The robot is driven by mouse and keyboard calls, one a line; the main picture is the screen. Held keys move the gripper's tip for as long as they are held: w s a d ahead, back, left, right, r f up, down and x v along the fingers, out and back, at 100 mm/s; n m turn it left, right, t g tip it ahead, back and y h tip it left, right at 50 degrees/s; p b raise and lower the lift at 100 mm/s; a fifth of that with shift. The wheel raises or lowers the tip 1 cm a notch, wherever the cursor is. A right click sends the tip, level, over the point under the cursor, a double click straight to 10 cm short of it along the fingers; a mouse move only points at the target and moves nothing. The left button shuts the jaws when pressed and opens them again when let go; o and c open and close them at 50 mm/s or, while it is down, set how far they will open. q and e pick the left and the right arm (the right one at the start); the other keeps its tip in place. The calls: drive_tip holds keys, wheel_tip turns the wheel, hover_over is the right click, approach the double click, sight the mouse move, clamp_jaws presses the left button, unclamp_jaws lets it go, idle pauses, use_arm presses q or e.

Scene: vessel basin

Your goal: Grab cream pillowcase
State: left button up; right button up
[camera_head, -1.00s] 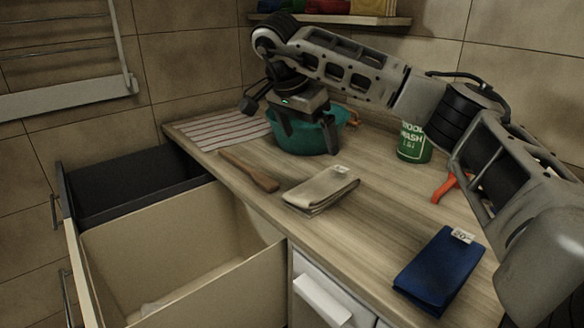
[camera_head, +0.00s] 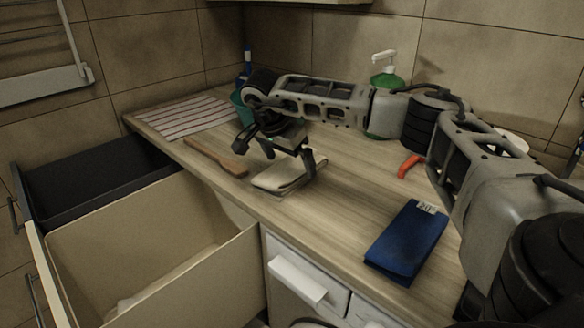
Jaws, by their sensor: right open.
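The cream pillowcase (camera_head: 286,179) lies folded flat on the wooden counter, near its front edge. My right gripper (camera_head: 291,166) is open just above it, pointing down, with the fingers spread over the cloth. One finger overlaps the right side of the pillowcase in the picture; I cannot tell whether it touches. The gripper hides part of the pillowcase's far side. My left gripper is not in view.
A folded blue cloth (camera_head: 405,243) lies to the right. A wooden utensil (camera_head: 216,158) and a striped cloth (camera_head: 186,118) lie to the left. An open cream drawer (camera_head: 190,262) is below the counter.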

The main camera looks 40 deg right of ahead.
drive_tip(key=shift+x, duration=1.2)
drive_tip(key=c, duration=1.2)
